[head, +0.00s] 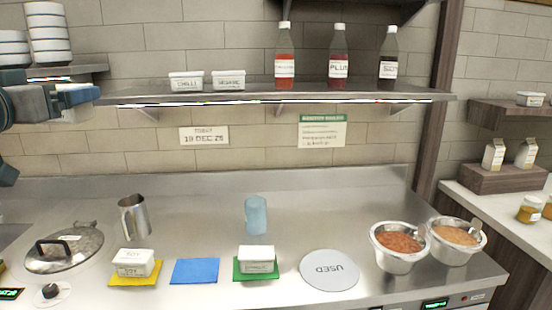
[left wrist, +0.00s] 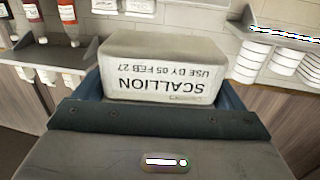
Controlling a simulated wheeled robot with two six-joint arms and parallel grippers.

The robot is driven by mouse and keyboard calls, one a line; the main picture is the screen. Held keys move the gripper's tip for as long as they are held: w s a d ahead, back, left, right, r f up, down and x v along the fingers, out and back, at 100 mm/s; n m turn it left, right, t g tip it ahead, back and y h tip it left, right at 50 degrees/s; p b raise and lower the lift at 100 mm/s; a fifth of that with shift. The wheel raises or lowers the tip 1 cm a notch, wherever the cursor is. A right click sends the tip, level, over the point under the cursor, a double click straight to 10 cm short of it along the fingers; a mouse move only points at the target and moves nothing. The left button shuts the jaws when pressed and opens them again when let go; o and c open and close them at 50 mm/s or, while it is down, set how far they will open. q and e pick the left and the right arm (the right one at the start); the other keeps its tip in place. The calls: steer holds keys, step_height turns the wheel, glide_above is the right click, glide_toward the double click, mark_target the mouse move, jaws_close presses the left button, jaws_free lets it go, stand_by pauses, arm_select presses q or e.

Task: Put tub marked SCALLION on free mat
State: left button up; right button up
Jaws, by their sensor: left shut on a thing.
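The tub marked SCALLION (left wrist: 165,80) is white with a pale lid. In the left wrist view its label reads upside down, with USE BY 05 FEB 27. My left gripper (head: 80,97) is shut on it, with blue fingers at its two sides. In the head view the gripper is at the far left, raised to about shelf height, and mostly covers the tub. The blue mat (head: 195,271) is bare on the counter. The yellow mat (head: 122,282) and the green mat (head: 243,275) each hold a white tub. My right gripper is not in view.
A pot lid (head: 70,250), a steel jug (head: 134,217) and a blue cup (head: 256,214) stand on the counter. A disc marked USED (head: 329,270) and two bowls of sauce (head: 397,258) are at right. The shelf (head: 260,95) holds two tubs and three bottles.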

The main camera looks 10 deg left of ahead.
arm_select(q)
steer(key=shift+s+d, duration=0.1)
steer(key=shift+s, duration=0.05)
steer(key=shift+d, duration=0.15)
steer(key=shift+d, duration=0.15)
steer(key=shift+w+f+h, duration=0.1)
steer(key=shift+w+h, duration=0.15)
steer(key=shift+h, duration=0.05)
steer(key=shift+w+f, duration=0.1)
steer(key=shift+f, duration=0.1)
